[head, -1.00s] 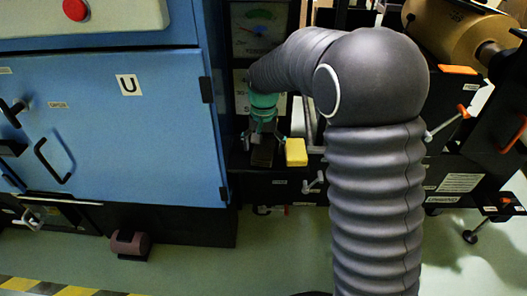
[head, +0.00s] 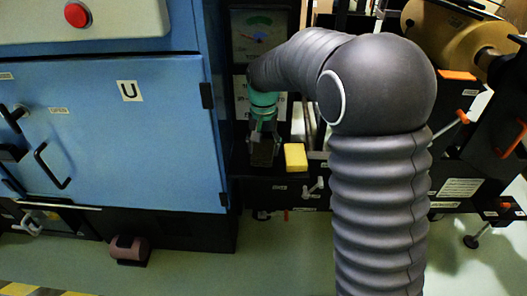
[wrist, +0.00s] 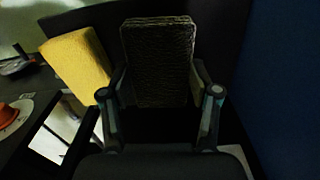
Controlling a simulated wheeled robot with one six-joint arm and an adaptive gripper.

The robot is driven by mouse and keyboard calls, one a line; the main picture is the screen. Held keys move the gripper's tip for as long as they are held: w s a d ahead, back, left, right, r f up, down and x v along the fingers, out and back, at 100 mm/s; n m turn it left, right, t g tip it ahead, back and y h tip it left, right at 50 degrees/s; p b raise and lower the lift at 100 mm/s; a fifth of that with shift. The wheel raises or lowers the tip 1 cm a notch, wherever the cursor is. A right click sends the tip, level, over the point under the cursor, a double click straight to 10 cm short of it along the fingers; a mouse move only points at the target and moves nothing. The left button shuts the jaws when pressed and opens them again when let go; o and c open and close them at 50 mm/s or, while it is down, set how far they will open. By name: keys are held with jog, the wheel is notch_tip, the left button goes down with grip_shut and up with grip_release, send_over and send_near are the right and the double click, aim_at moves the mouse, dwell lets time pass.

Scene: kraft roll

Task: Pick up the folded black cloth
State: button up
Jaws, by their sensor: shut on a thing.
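The folded black cloth (head: 262,154) is a dark, thick rectangular pad at the dark ledge beside the blue cabinet. In the wrist view the cloth (wrist: 158,55) is upright in the frame, with its ribbed top and layered edge showing. My gripper (head: 263,136) is above the cloth in the head view. Its two fingers (wrist: 158,82) are shut on the cloth from both sides in the wrist view. Whether the cloth touches the ledge is too dark to tell.
A yellow block (head: 295,157) lies just right of the cloth and also shows in the wrist view (wrist: 75,62). The blue cabinet (head: 120,130) stands close on the left. A gauge panel (head: 258,35) is behind. A crank handle (head: 314,188) sits below the block.

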jog(key=shift+r, duration=0.9)
jog(key=s+d+r, duration=0.2)
jog(key=d+r, duration=0.5)
jog(key=d, duration=0.4)
jog(key=shift+d, duration=0.25)
